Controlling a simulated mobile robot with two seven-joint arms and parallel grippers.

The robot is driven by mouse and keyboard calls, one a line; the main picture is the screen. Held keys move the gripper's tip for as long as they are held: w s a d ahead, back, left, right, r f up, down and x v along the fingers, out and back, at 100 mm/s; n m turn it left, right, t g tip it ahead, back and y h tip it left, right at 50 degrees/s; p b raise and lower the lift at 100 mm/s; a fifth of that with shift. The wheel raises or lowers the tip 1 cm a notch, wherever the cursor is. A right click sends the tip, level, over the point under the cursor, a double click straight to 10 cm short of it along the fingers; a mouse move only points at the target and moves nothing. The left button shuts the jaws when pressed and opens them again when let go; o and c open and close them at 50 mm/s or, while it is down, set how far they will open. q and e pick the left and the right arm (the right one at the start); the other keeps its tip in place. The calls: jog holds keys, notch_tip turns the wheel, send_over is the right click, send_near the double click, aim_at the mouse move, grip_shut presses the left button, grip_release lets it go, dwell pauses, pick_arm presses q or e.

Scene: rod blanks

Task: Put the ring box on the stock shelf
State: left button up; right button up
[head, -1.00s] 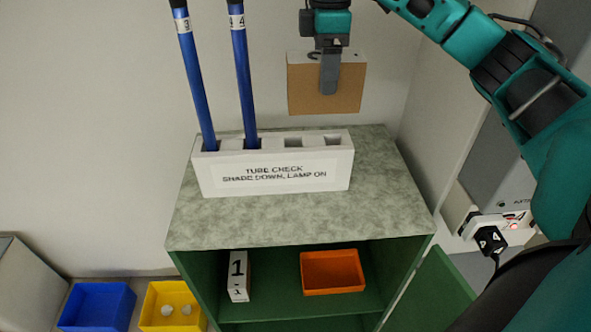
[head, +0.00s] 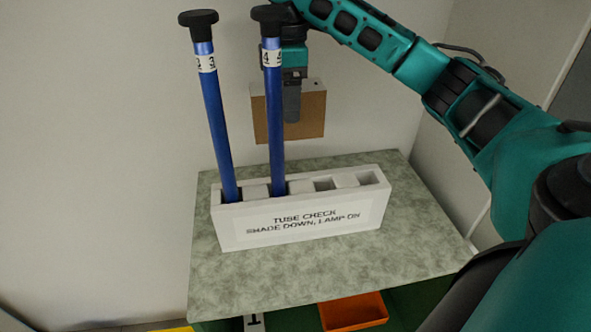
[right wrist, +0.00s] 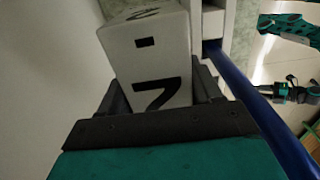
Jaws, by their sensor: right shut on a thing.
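My right gripper (head: 291,112) is shut on a brown cardboard box (head: 312,118), held in the air behind the rack. I cannot read a name on the box. In the right wrist view, a pale box (right wrist: 150,60) with black printed marks sits between the fingers. Below is a cabinet with a mottled grey-green top (head: 225,285). I cannot tell which surface is the stock shelf. The cabinet's green inside (head: 290,320) shows only at the bottom edge. Teal and black arm parts show small at the right of the wrist view; my left gripper cannot be made out clearly.
A white rack (head: 240,235) labelled "TUBE CHECK" stands on the cabinet top. It holds two tall blue tubes, a left one (head: 215,120) and a right one (head: 275,130); its right slots look empty. An orange tray (head: 353,312) and a white numbered box (head: 253,322) show below.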

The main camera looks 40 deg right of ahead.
notch_tip(320, 180, down, 17)
jog(key=shift+f, duration=0.2)
jog(key=shift+f, duration=0.15)
jog(key=o, duration=0.9)
